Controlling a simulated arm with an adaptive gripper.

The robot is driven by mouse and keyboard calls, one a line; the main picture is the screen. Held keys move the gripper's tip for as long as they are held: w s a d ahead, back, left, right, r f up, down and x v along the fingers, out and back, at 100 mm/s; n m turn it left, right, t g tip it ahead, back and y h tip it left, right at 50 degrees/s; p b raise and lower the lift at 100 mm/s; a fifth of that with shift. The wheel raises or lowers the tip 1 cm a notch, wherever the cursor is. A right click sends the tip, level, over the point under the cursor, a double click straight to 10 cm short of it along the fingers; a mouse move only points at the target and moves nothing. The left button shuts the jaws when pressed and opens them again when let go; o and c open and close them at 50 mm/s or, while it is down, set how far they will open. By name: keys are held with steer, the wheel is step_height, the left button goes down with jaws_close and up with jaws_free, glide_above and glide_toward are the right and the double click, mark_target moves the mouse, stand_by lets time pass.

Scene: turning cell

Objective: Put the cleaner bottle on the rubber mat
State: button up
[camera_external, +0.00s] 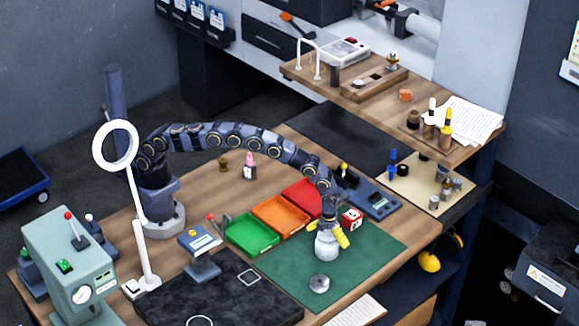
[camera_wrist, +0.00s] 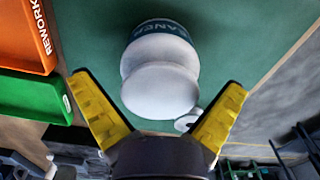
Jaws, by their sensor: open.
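The cleaner bottle (camera_external: 326,244) is a squat white bottle that stands on the green mat (camera_external: 385,247). In the wrist view the bottle (camera_wrist: 160,88) shows its rounded white body and a teal label with the letters "ANER". My gripper (camera_external: 339,234) is right at the bottle, its yellow fingers beside the upper part. In the wrist view my gripper (camera_wrist: 159,84) is open, with one finger on each side of the bottle; I cannot tell whether either touches. A black mat (camera_external: 215,290), which looks like the rubber mat, lies at the front left of the bench.
Green (camera_external: 251,233), orange (camera_external: 281,215) and red (camera_external: 304,196) trays stand behind and left of the bottle. A small grey round part (camera_external: 319,283) lies on the green mat. A blue device on a stand (camera_external: 201,252) and a ring lamp (camera_external: 137,205) stand behind the black mat.

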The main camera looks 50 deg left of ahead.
mark_target(328, 234)
step_height(328, 234, up, 11)
steer(key=shift+f, duration=0.1)
steer(key=a+r+n, duration=0.5)
steer(key=a+n, duration=0.1)
steer(key=a, duration=0.3)
steer(key=w+a+r+n, duration=0.1)
steer(key=a+r+n, duration=0.4)
steer(key=a, duration=0.5)
steer(key=a+r+n, duration=0.5)
steer(key=a+n, duration=0.1)
steer(key=a, duration=0.3)
steer(key=s+a+n+g, duration=0.1)
steer(key=s+a+n, duration=1.6)
steer(key=s, duration=0.2)
steer(key=shift+a+r+g, duration=0.15)
steer(key=shift+r+g, duration=0.15)
steer(key=shift+r, duration=0.1)
